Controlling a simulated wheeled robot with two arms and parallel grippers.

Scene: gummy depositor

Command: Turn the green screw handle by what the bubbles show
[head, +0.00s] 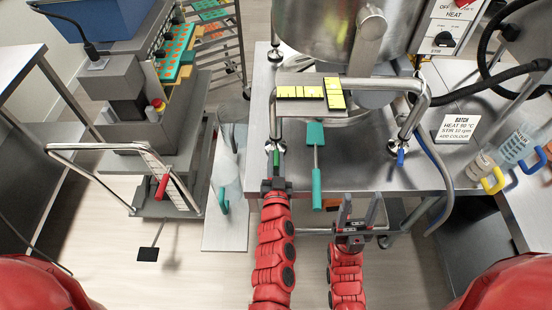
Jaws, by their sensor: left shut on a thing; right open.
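The green screw handle (277,157) hangs under the left foot of the steel kettle frame, at the table's front edge. My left gripper (276,178) is shut on its lower end and hides part of it. My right gripper (357,208) is open and empty, in front of the table edge. Two yellow bubble levels sit on the frame's front bar: one lies crosswise (299,92), the other points away from me (334,94). Their dark marks show, but the bubbles are too small to read. A blue screw handle (400,157) is under the right foot.
A teal spatula (316,170) hangs over the table edge between the grippers. The steel kettle (320,30) stands behind the levels. A batch card (457,129), a hose and jugs with yellow and blue handles are right. A machine with a tray stands left.

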